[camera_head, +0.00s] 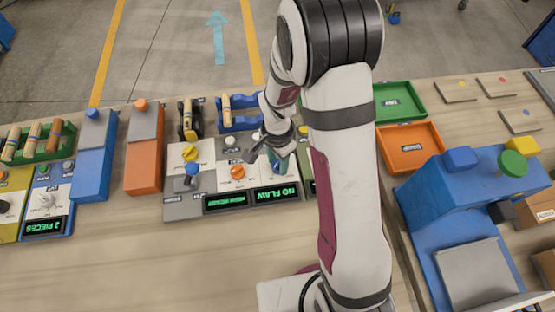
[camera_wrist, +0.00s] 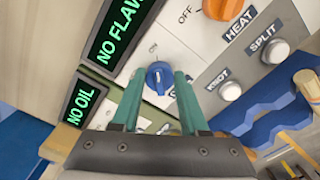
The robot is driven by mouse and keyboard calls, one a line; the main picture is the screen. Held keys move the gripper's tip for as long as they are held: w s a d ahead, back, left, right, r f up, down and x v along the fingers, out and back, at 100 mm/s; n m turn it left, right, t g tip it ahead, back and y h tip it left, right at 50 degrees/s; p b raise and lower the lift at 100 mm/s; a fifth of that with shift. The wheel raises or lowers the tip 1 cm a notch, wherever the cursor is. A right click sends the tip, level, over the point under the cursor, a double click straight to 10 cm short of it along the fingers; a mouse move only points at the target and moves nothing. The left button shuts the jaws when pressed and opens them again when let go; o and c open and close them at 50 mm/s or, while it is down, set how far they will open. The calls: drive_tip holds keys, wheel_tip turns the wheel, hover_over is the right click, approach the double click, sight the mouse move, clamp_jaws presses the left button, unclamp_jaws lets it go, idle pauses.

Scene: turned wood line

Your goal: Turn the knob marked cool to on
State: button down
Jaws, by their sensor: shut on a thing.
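The blue knob (camera_wrist: 158,77) sits on a pale panel in the wrist view, between the two green fingers of my gripper (camera_wrist: 159,82). The fingers are shut on the knob's sides. Its label is mostly hidden behind the right finger, so I cannot read it as cool. Its setting is not clear. In the camera_head view my gripper (camera_head: 277,160) is over the right part of the control panel (camera_head: 205,180), with the blue knob (camera_head: 276,168) just showing.
An orange knob (camera_wrist: 222,8) marked HEAT and white buttons marked SPLIT (camera_wrist: 275,51) and KNOT (camera_wrist: 230,90) are close by. Displays read NO FLAW (camera_wrist: 118,32) and NO OIL (camera_wrist: 83,103). Blue racks (camera_head: 240,113) stand behind the panel. The front left table is clear.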

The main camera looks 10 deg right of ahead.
sight(278, 164)
drive_tip(key=shift+c, duration=2.1)
unclamp_jaws()
drive_tip(key=shift+r, duration=0.1)
wheel_tip(278, 164, up, 16)
drive_tip(key=shift+s, duration=0.1)
drive_tip(key=s+r+n+y, duration=0.1)
drive_tip(key=s+r+n, duration=0.1)
drive_tip(key=s, duration=0.8)
drive_tip(key=s+r+n, duration=0.1)
drive_tip(key=s+n, duration=0.3)
drive_tip(key=s, duration=0.6)
drive_tip(key=shift+s+r+y, duration=0.35)
drive_tip(key=shift+y, duration=0.05)
